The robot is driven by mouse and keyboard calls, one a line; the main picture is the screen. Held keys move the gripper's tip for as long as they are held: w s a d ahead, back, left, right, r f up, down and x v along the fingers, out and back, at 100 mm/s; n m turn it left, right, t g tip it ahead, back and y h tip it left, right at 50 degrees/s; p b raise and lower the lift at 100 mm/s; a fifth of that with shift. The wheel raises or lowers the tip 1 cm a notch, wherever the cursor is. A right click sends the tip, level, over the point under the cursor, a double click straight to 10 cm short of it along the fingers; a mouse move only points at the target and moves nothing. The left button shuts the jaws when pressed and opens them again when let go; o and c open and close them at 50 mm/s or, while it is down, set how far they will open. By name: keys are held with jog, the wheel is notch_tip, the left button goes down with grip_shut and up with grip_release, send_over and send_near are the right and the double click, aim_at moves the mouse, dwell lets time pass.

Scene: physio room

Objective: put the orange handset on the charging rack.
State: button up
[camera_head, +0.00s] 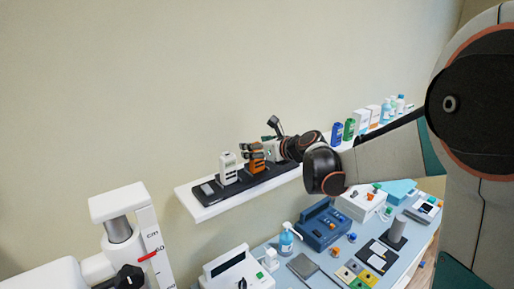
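The orange handset (257,167) stands upright at the black charging rack (217,195), which lies on the white wall shelf. A white handset (228,168) stands in the rack to its left. My gripper (252,152) reaches in from the right, with its fingers at the upper part of the orange handset. The fingers cover part of it. I cannot tell whether they are closed on it or slightly apart, nor whether the handset's foot is fully seated in the rack.
Bottles and boxes (363,121) stand on the shelf's right part, behind my arm. Below, a blue-grey table (318,281) holds devices, a pump bottle (286,239) and small coloured items. A white height scale (152,247) stands at lower left. The shelf's left end is bare.

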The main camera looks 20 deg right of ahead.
jog(key=v, duration=1.2)
jog(key=shift+s, duration=0.15)
jog(key=shift+a+f, duration=0.1)
